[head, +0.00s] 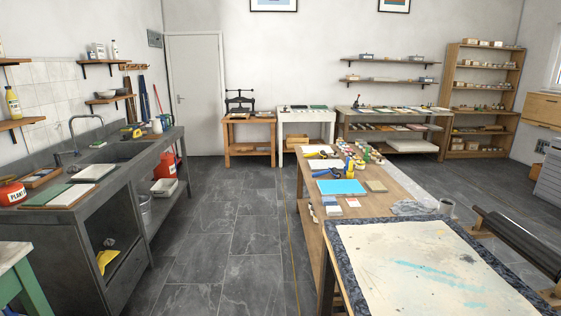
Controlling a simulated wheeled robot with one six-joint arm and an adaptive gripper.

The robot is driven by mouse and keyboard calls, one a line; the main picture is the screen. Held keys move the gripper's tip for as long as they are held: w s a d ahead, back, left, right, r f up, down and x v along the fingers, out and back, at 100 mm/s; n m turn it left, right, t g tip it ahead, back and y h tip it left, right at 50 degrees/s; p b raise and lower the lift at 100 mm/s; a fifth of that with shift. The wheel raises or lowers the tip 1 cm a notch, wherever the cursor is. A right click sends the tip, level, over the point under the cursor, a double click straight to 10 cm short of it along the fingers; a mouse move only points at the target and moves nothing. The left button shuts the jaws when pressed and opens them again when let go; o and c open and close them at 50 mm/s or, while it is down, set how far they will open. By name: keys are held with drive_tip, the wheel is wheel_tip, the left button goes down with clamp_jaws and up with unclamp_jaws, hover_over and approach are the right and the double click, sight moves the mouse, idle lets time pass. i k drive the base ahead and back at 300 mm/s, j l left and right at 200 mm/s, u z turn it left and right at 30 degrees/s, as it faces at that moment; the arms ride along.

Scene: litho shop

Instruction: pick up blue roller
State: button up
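A long wooden work table (392,200) stands right of centre. On it, small blue-and-yellow items that look like hand rollers lie near a bright blue flat sheet (341,187). One such roller-like item (321,173) lies just behind the sheet at the left edge of the table. Another (356,165) lies further back, beside several small jars. My gripper is not in view.
A stained pale sheet on a dark-edged board (420,268) fills the near right. A grey sink counter (110,165) runs along the left. Between them the dark tiled floor (225,235) is clear back to the white door (195,95). A large dark cylinder (515,240) lies at right.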

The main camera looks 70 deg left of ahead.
sight(320, 173)
drive_tip(key=u, duration=1.9)
